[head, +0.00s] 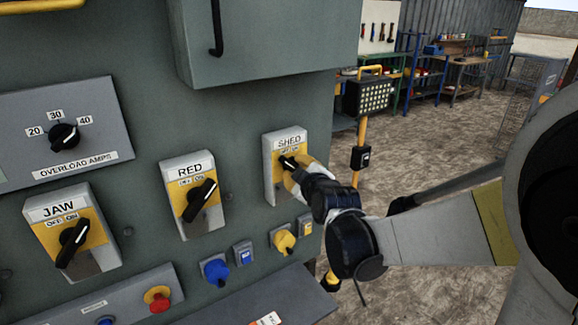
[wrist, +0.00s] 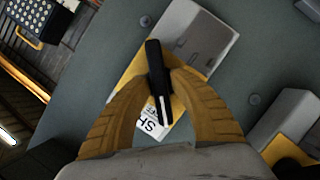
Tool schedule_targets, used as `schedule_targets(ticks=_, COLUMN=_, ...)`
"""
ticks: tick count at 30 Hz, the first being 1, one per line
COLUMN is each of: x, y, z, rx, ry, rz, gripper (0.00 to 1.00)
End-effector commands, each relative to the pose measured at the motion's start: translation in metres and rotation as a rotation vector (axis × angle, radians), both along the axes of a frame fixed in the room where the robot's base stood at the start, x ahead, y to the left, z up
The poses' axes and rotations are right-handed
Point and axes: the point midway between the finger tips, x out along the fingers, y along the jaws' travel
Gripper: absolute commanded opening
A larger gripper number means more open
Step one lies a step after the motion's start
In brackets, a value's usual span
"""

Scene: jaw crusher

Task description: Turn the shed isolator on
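The shed isolator (head: 276,182) is a grey box with a yellow plate, labelled SHED, on the right of the green panel. Its black rotary handle (head: 288,162) points up and left, towards the OFF side of the label. My gripper (head: 297,172) is at this handle and hides its right part. In the wrist view, the two yellow fingers (wrist: 160,80) close in on both sides of the black handle (wrist: 154,62) and appear to touch it. The handle's white-marked end lies over the label (wrist: 152,124), which is partly hidden.
The RED isolator (head: 193,196) and JAW isolator (head: 74,238) are to the left. Below the shed isolator are a yellow socket (head: 284,241) and a blue socket (head: 215,271). A grey cabinet (head: 262,40) juts out above. A work lamp (head: 368,97) stands behind, right of the panel.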

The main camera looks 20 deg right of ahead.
Motion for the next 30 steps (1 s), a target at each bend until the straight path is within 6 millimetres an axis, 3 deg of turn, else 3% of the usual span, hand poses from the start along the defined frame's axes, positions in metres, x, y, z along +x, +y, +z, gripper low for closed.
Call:
schedule_targets(ticks=1, x=-0.0001, y=0.0000, z=0.0000, rx=0.000, ry=0.000, rz=0.000, gripper=0.08)
schedule_targets(ticks=2, x=-0.0001, y=0.0000, z=0.0000, rx=0.000, ry=0.000, rz=0.000, gripper=0.00)
schedule_targets(ticks=17, x=0.0001, y=-0.0008, z=0.0006, rx=0.045, ry=0.015, rz=-0.001, gripper=0.00)
schedule_targets(ticks=30, x=0.0008, y=-0.0027, z=0.0021, rx=0.357, ry=0.115, rz=-0.002, gripper=0.00)
